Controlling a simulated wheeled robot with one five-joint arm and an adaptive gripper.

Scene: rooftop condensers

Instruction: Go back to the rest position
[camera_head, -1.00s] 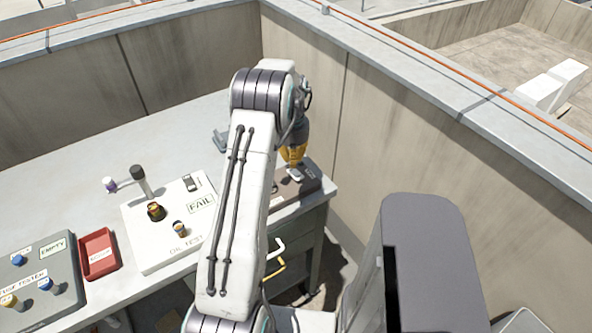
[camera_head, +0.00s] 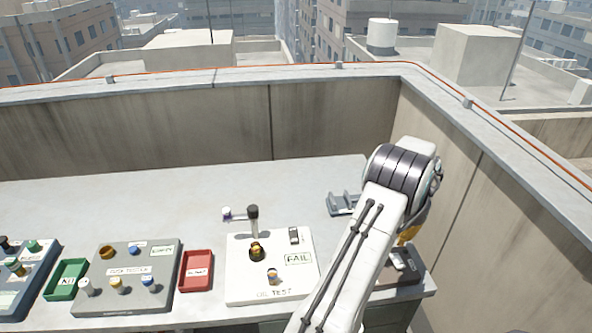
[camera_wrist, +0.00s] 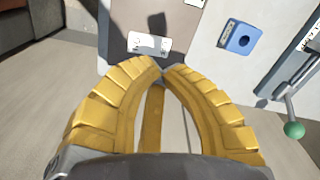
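My gripper (camera_wrist: 161,68) has yellow ribbed fingers whose tips meet, with nothing visible held between them. In the head view its yellow part (camera_head: 408,235) is mostly hidden behind my white arm, at the right end of the bench. It hangs above a brown-grey block (camera_head: 402,265) there. In the wrist view, a brownish panel with a white label (camera_wrist: 150,43) lies just beyond the fingertips.
The grey bench (camera_head: 120,205) holds a white oil test board (camera_head: 240,285) marked FAIL, a red tray (camera_head: 197,271), a grey tester board (camera_head: 165,300), a green tray (camera_head: 67,279) and a grey bracket (camera_head: 343,204). A concrete parapet (camera_head: 330,120) runs behind and to the right.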

